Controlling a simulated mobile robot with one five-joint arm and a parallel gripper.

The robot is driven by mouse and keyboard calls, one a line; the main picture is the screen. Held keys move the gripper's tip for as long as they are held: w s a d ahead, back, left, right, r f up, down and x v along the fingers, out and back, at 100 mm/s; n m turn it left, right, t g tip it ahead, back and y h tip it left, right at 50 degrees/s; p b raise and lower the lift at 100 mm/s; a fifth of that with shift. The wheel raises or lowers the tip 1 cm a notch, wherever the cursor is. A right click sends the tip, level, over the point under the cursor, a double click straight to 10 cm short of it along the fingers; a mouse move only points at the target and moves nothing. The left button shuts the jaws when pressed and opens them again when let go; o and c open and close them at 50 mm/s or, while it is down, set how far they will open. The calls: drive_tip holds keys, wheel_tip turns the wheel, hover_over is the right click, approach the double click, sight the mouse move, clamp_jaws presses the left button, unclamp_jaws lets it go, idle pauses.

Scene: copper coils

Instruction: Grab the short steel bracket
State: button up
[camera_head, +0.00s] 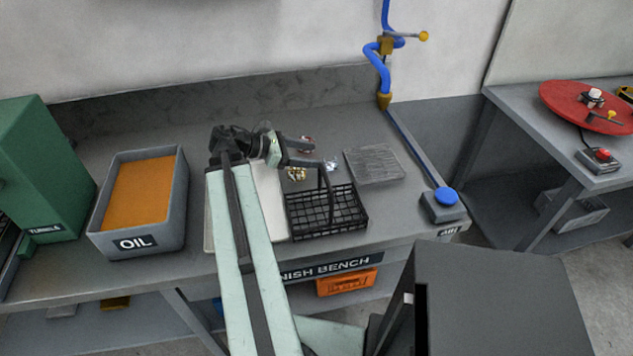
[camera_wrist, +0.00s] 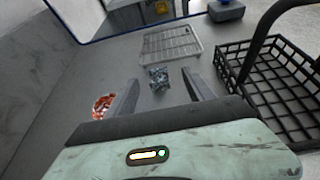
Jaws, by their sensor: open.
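A small, shiny, blue-grey metal piece, which looks like the short steel bracket (camera_wrist: 158,84), lies on the bench in the wrist view. It shows as a bright silver bit in the head view (camera_head: 331,165); its exact shape is too small to tell. My gripper (camera_head: 318,155) is open and empty over the bench, behind the black basket. In the wrist view my gripper (camera_wrist: 160,76) has its two fingers either side of the line to the piece, which appears between and a little beyond the tips. I cannot tell the height gap.
A black wire basket with a tall handle (camera_head: 357,219) stands close on the right in the wrist view (camera_wrist: 245,85). A red-and-white piece (camera_wrist: 103,104) lies by the left finger. A grey rack (camera_head: 374,164) lies beyond. An oil bin (camera_head: 180,205) stands left.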

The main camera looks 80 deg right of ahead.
sight(336, 159)
drive_tip(key=shift+s+f, duration=0.2)
drive_tip(key=shift+s, duration=0.15)
drive_tip(key=shift+b+x, duration=0.45)
drive_tip(key=shift+x, duration=0.7)
drive_tip(key=shift+d+f, duration=0.3)
drive_tip(key=b+x, duration=0.1)
drive_tip(key=x, duration=0.1)
drive_tip(key=b+x, duration=0.1)
drive_tip(key=x, duration=0.1)
drive_tip(key=shift+w+d+f, duration=0.2)
drive_tip(key=shift+d+f, duration=0.05)
drive_tip(key=shift+s+d, duration=0.1)
drive_tip(key=shift+s, duration=0.2)
clamp_jaws()
